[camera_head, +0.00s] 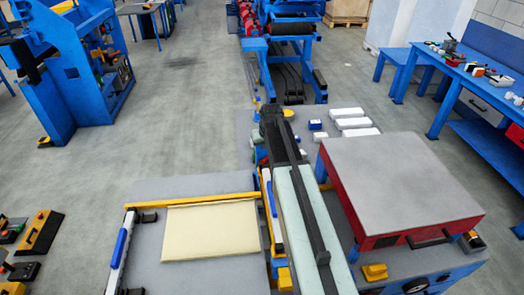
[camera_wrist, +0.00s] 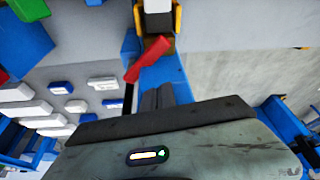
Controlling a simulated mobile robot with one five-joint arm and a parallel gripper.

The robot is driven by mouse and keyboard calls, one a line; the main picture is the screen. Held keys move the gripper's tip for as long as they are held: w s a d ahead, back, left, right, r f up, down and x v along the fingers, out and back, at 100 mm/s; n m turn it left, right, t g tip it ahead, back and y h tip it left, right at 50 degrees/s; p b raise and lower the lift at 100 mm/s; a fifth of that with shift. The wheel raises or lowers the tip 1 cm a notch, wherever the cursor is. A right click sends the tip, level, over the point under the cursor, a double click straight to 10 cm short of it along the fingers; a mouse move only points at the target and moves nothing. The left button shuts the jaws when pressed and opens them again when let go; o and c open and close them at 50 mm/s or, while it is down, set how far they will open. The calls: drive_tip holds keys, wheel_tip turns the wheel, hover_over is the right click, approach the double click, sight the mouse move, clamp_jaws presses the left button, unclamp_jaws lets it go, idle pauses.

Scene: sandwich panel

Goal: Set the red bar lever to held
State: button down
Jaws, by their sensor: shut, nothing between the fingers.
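In the wrist view a red bar lever (camera_wrist: 146,60) sits slantwise across a blue post, just below a white and black part held between yellow brackets. My gripper (camera_wrist: 158,92) shows as two dark fingers close together, shut and empty, just below the red bar in the picture. Whether it touches the bar I cannot tell. In the head view my gripper (camera_head: 270,112) is at the far end of my arm, over the grey bench. The red lever cannot be made out there; my arm covers much of that area.
A red-sided press with a grey top (camera_head: 400,185) stands close on the right of my arm. A cream panel (camera_head: 212,230) lies on the grey table at left. White blocks (camera_head: 352,123) lie right of my gripper. Open floor (camera_head: 150,100) is at left.

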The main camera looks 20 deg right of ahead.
drive_tip(key=shift+w, duration=0.1)
idle(0.3)
wheel_tip(320, 180, up, 10)
drive_tip(key=p, duration=0.9)
drive_tip(key=shift+w+a+f, duration=0.15)
drive_tip(key=shift+w+f, duration=0.05)
drive_tip(key=shift+f, duration=0.05)
